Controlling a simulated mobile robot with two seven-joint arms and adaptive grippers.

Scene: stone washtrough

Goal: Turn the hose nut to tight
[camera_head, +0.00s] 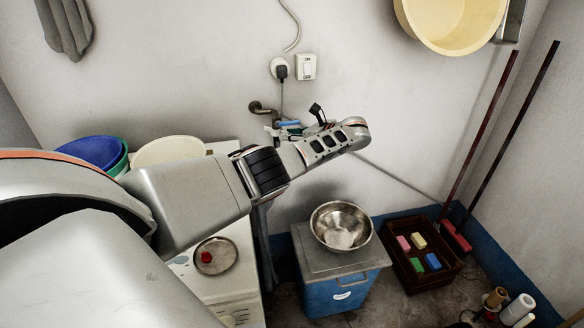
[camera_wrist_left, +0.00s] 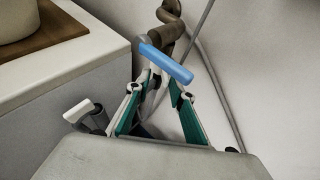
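My left gripper (camera_wrist_left: 159,91) is at the wall tap (camera_head: 262,108), just below its blue lever (camera_wrist_left: 166,63). In the left wrist view its two green-padded fingers stand apart, one on each side of the parts under the lever. I cannot tell whether the pads touch anything. The brown tap pipe (camera_wrist_left: 171,24) comes in from above. The hose nut cannot be made out; the fingers and the lever cover that spot. In the head view the wrist hides most of the gripper, and the blue lever (camera_head: 289,123) shows beside it. My right gripper is out of view.
A steel bowl (camera_head: 341,226) sits on a blue box (camera_head: 337,292). A dark crate (camera_head: 434,275) holds colored blocks. A power plug (camera_head: 281,71) is above the tap.

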